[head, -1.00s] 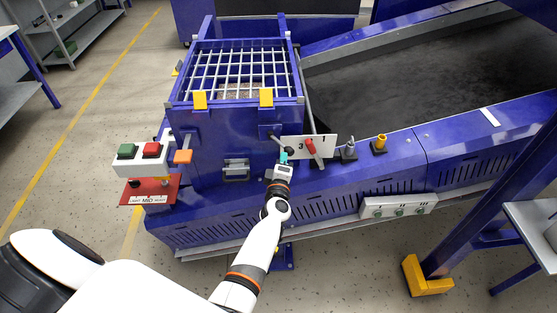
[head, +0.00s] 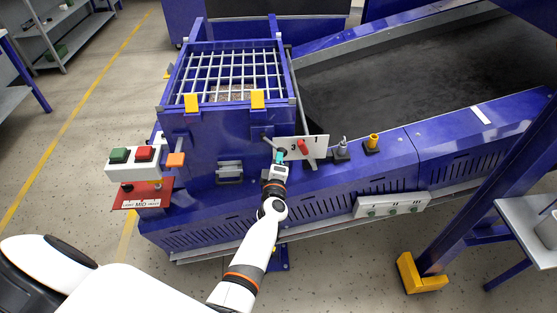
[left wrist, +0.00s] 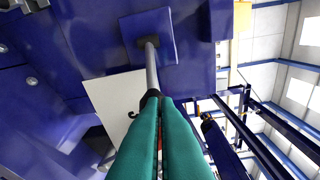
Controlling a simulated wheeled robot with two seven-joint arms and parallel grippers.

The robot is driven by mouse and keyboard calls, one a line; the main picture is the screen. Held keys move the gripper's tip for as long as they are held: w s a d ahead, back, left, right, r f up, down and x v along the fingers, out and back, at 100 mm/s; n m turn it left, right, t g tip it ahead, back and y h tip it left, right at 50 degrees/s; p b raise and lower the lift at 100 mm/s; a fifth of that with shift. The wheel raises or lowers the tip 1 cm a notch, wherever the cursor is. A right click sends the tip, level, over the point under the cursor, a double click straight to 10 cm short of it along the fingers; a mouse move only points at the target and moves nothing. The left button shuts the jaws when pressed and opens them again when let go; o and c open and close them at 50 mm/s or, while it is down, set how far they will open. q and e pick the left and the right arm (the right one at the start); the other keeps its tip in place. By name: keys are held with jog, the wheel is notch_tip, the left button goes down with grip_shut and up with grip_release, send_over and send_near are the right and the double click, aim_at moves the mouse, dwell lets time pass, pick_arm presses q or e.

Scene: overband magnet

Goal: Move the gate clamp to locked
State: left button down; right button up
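The gate clamp (head: 269,139) is a grey rod lever on the front of the blue hopper box, near its right edge. In the left wrist view its rod (left wrist: 151,65) rises from a square blue plate and ends in a black tip. My left gripper (head: 280,156) is at that tip. Its teal fingers (left wrist: 160,108) are close together on the black end, which they partly hide. The clamp's lock mark cannot be made out. My right gripper is not in view.
A white plate (head: 318,142) with a red knob (head: 303,147) stands just right of the gripper. Grey (head: 342,148) and yellow (head: 373,142) posts are further right. A button box (head: 117,168) and red selector panel (head: 157,187) are at left. A barred grid (head: 196,72) tops the hopper.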

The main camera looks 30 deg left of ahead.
pick_arm(q)
notch_tip(320, 180, up, 10)
jog(key=p, duration=0.9)
jog(key=shift+f, duration=0.15)
jog(key=s+d+f+m+g+h+b, duration=0.1)
jog(key=s+d+f+m+g+h, duration=0.2)
jog(key=s+f, duration=0.5)
jog(key=s+d+f+m+g+h+b, duration=0.1)
jog(key=s+d+f+m, duration=0.3)
jog(key=f, duration=0.7)
jog(key=s+d+f+m+g+h, duration=0.1)
jog(key=s+f+m+g+h, duration=0.15)
jog(key=s+f+m, duration=0.55)
jog(key=s+a+f+m+g, duration=0.1)
jog(key=s+f+m+g, duration=0.1)
jog(key=s+f, duration=0.4)
jog(key=s+a+f+m+g+b, duration=0.1)
jog(key=s+f+m+g, duration=0.2)
jog(key=s, duration=1.3)
jog(key=s+a+f+m+g+b, duration=0.1)
jog(key=s+f+m+g, duration=0.1)
jog(key=s+f, duration=0.8)
jog(key=shift+s+m+g, duration=0.4)
jog(key=shift+s+g, duration=0.45)
jog(key=shift+s, duration=0.05)
jog(key=shift+s+f, duration=0.1)
jog(key=shift+s, duration=0.05)
